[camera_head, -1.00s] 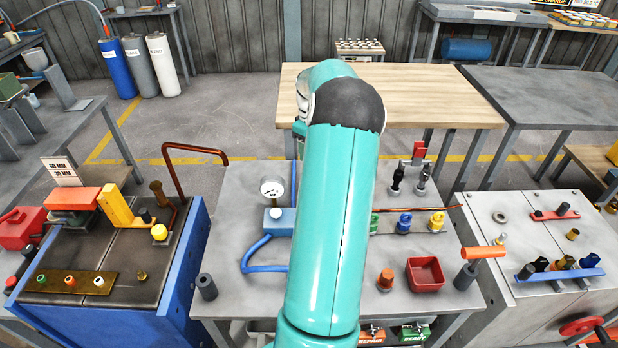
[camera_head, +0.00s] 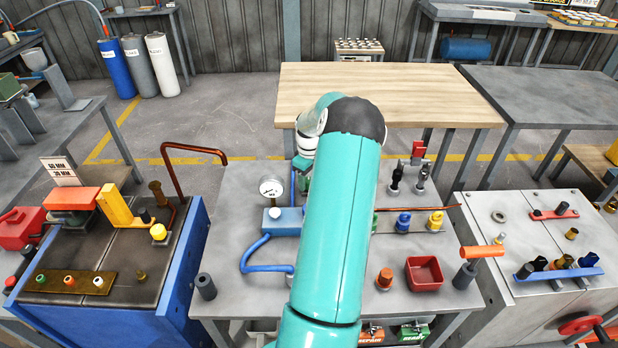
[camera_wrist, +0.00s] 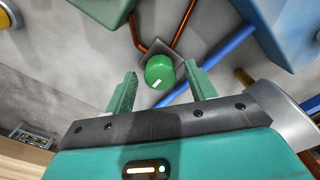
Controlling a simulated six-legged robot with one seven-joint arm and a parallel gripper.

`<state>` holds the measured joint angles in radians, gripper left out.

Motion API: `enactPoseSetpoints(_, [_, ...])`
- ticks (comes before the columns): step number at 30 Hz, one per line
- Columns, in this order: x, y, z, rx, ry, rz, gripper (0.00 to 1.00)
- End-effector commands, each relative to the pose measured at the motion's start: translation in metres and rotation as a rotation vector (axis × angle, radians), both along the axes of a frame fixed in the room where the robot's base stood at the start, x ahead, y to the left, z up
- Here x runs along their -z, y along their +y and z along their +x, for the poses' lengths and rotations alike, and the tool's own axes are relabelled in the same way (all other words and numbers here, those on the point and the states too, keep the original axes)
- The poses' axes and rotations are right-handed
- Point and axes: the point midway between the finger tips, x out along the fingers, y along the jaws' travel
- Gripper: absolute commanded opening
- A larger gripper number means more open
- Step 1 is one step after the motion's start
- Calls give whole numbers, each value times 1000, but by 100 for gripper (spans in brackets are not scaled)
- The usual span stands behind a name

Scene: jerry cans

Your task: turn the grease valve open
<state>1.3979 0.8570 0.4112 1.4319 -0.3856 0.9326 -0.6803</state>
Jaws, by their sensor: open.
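In the wrist view a round green knob (camera_wrist: 159,73) with a short white mark sits on a square grey plate, with copper-coloured pipes running off above it. No label is readable there, so I cannot confirm it is the grease valve. My gripper (camera_wrist: 162,76) is open, its two green fingers on either side of the knob in the picture. The fingers look apart from the knob; how far beyond the tips it lies is unclear. In the head view my arm hides the gripper's fingertips and the knob.
On the middle bench stand a pressure gauge (camera_head: 271,188), a blue block with a blue hose (camera_head: 262,248), a red tray (camera_head: 425,272) and an orange-topped fitting (camera_head: 385,278). In the wrist view a blue pipe (camera_wrist: 228,47) passes right of the knob.

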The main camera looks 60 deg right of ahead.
Motion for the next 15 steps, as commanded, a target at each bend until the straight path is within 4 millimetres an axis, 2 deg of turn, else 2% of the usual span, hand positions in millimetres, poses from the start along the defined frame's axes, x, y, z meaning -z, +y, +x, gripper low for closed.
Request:
enactPoseSetpoints(2, [0, 0, 0, 0, 0, 0, 52])
enactPoseSetpoints(8, [0, 0, 0, 0, 0, 0, 12])
enactPoseSetpoints(15, [-1, 0, 0, 9, 0, 0, 11])
